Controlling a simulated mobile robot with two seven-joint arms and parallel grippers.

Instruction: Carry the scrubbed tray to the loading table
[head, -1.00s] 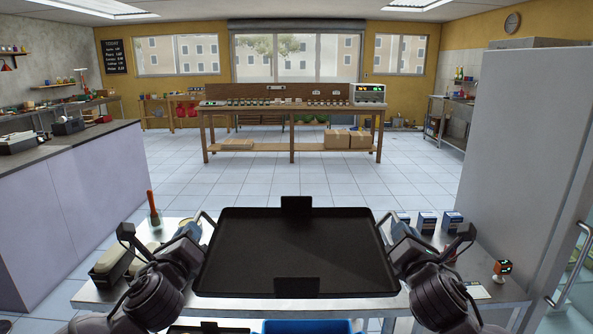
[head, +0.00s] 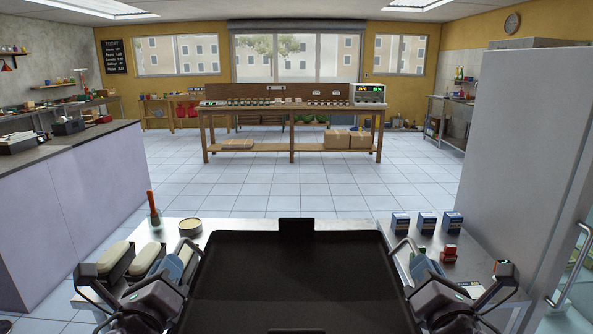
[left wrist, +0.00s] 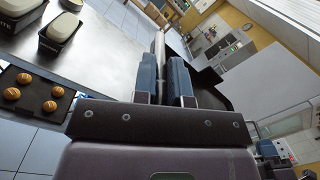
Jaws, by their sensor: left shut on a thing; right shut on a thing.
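The tray (head: 285,265) is a wide, dark, empty sheet with raised tabs at its far and near edges. It is held level in front of me, over the steel table (head: 330,224). My left gripper (head: 178,268) is shut on the tray's left side. In the left wrist view its two blue fingers (left wrist: 166,82) close on a pale bar, with the dark tray to their right. My right gripper (head: 415,262) is shut on the tray's right side. The tray hides much of the table top. I cannot tell which table is the loading table.
On the steel table stand lidded containers (head: 147,258), a round tin (head: 190,227), blue boxes (head: 427,222) and a red item (head: 449,253). A counter (head: 75,200) is at left, a tall cabinet (head: 520,160) at right. Open floor leads to a wooden table (head: 292,115).

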